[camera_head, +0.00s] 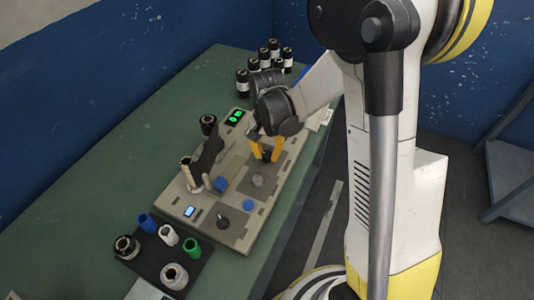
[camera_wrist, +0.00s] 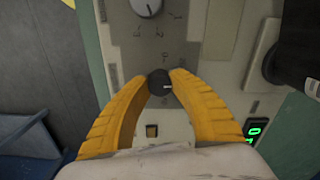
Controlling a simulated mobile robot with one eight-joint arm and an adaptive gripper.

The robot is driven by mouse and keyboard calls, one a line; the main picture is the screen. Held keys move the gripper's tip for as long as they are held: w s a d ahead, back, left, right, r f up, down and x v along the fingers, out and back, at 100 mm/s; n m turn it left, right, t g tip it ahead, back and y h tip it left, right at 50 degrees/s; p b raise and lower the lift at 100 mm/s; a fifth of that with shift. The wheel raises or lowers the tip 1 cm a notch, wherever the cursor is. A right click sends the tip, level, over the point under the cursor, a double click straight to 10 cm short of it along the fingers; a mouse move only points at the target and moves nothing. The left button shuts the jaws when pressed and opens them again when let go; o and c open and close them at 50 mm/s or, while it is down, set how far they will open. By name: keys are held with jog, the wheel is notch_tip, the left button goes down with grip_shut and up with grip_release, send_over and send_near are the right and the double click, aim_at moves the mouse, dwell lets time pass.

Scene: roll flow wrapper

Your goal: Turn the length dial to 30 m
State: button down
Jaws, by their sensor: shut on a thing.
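My gripper (camera_head: 264,152) has yellow fingers and reaches down onto the beige machine panel (camera_head: 240,235). In the wrist view my gripper (camera_wrist: 159,84) has its fingertips on both sides of a small round black knob (camera_wrist: 158,83). The knob has a white pointer line directed to the right in that view. A larger grey dial (camera_wrist: 147,7) with small marks around it sits beyond the knob; it also shows in the head view (camera_head: 258,180). The fingers hide the black knob in the head view.
A green-lit display (camera_head: 236,117) is on the panel's far end. A blue button (camera_head: 249,205) and a black-topped control (camera_head: 222,222) are nearer. Upright posts and a dark arm stand left of my gripper. A dark tray (camera_head: 180,262) holds several spools; black rolls (camera_head: 274,49) stand behind.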

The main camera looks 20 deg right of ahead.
aim_at(267, 154)
dwell(0.5)
jog(key=c, duration=1.1)
grip_release()
notch_tip(267, 154, up, 12)
jog(key=s+r+n+t, duration=0.2)
jog(key=s, duration=0.3)
jog(key=s+r+n+t, duration=0.2)
jog(key=s, duration=0.3)
jog(key=s+r+n+t, duration=0.2)
jog(key=s+t, duration=0.1)
jog(key=s, duration=0.2)
jog(key=shift+r+n, duration=0.4)
